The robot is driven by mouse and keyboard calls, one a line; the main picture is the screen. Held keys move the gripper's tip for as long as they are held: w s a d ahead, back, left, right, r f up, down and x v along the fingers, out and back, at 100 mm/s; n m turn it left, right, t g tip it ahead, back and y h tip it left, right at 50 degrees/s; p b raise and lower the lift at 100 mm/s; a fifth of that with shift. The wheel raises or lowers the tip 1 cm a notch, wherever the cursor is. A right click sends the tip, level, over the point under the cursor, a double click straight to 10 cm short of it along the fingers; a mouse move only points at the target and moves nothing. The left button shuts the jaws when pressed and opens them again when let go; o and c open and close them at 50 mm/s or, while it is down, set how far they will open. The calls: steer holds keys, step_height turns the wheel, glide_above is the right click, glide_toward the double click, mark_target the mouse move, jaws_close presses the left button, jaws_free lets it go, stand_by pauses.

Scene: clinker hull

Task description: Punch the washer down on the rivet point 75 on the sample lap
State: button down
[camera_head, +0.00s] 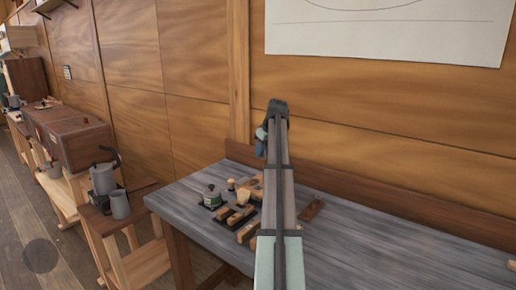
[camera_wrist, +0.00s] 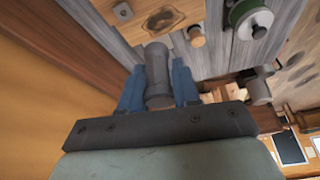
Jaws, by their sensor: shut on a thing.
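My gripper (camera_wrist: 158,85) has blue fingers shut on a grey cylindrical tool (camera_wrist: 157,70), which looks like the punch. In the head view my gripper (camera_head: 261,146) is raised above the bench's back part, mostly hidden behind my arm. In the wrist view a pale wooden piece (camera_wrist: 140,28) lies beyond the tool's end, with a dark round mark and a small grey block (camera_wrist: 122,11) on it. I cannot tell whether this is the sample lap. The washer and the rivet point 75 cannot be made out. A gap or contact at the tool's end is unclear.
The grey plank bench (camera_head: 380,240) is clear on the right. A wooden wall (camera_head: 390,120) rises behind. A grey jug (camera_head: 120,204) stands further left.

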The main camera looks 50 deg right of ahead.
steer(key=shift+d+f, duration=0.85)
steer(key=shift+f, duration=0.75)
steer(key=shift+d+f, duration=0.85)
steer(key=shift+f, duration=0.75)
steer(key=shift+d+f, duration=0.85)
steer(key=shift+f, duration=0.75)
steer(key=shift+f, duration=0.15)
steer(key=shift+f, duration=0.3)
steer(key=shift+f, duration=0.2)
steer(key=c, duration=0.7)
jaws_free()
steer(key=shift+c, duration=0.2)
steer(key=shift+r, duration=0.1)
